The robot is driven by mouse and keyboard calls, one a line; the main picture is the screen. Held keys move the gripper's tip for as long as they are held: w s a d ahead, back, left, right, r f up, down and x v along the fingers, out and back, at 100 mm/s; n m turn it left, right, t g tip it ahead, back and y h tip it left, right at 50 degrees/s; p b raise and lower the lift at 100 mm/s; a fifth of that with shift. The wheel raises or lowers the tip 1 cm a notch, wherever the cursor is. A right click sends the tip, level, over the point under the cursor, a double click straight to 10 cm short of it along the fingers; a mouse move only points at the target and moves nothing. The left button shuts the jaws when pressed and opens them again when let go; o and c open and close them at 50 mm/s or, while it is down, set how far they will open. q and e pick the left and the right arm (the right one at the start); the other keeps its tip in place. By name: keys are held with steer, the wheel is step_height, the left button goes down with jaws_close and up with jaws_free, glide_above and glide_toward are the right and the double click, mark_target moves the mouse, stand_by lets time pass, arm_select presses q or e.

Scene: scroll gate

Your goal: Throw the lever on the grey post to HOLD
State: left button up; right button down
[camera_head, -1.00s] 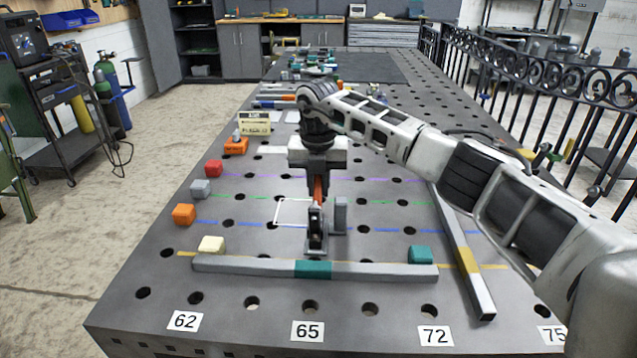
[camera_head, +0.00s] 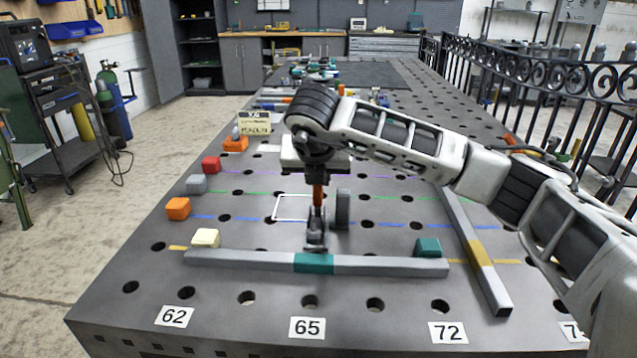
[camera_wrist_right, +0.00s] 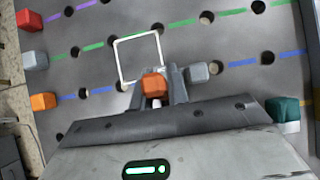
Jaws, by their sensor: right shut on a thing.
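The lever (camera_head: 318,197) has an orange grip on a dark stem and base, beside a short grey post (camera_head: 342,208). It stands roughly upright in the head view. My right gripper (camera_head: 319,181) comes down from above and is shut on the orange grip. In the right wrist view the end of the lever (camera_wrist_right: 154,85) shows between the two fingers (camera_wrist_right: 158,93), with the grey post (camera_wrist_right: 197,74) just to its right. I cannot read a HOLD mark. My left gripper is not in view.
A white square outline (camera_head: 293,207) lies left of the lever. A grey bar with a teal band (camera_head: 230,259) lies in front. Another bar with a yellow band (camera_head: 480,252) lies right. Coloured blocks, including an orange one (camera_head: 178,208), line the left edge. A teal block (camera_head: 428,247) sits right.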

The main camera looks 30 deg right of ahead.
stand_by(0.3)
steer(key=c, duration=1.4)
jaws_free()
steer(key=shift+o, duration=0.2)
steer(key=v, duration=1.6)
